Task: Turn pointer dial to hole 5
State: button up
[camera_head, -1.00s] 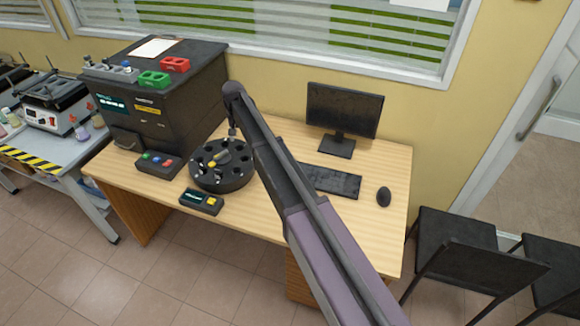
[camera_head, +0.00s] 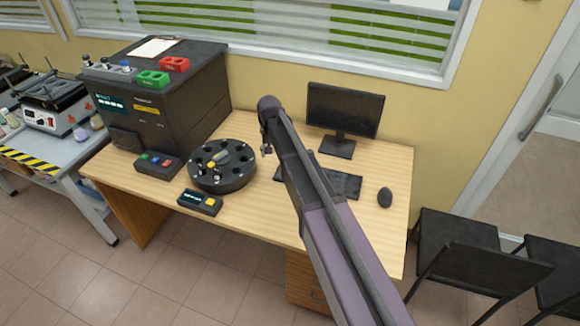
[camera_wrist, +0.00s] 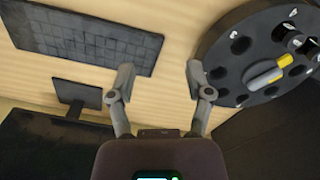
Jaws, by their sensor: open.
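The round black dial plate (camera_head: 222,168) lies on the desk with several holes around its rim. The pointer (camera_head: 216,160) is a yellow and light grey piece at its centre. A few small light pieces sit in some holes. The plate fills the upper right of the wrist view, where the pointer (camera_wrist: 267,77) lies tilted across the hub. Which hole is number 5 cannot be read. My gripper (camera_wrist: 158,72) is open and empty. In the head view my gripper (camera_head: 266,150) hangs above the desk, right of the plate and apart from it.
A button panel (camera_head: 158,163) and a large dark machine (camera_head: 160,105) stand left. A monitor (camera_head: 344,112), keyboard (camera_head: 340,184) and mouse (camera_head: 384,197) are on the right. The desk's front middle is clear.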

jog(key=s+d+f+b, duration=0.1)
jog(key=s+d, duration=0.4)
jog(key=d, duration=0.1)
jog(key=shift+s, duration=0.15)
jog(key=shift+d, duration=0.1)
dwell(0.3)
jog(key=s+d, duration=1.3)
jog(key=s, duration=0.5)
jog(key=shift+s+d, duration=0.35)
jog(key=shift+d, duration=0.05)
dwell(0.8)
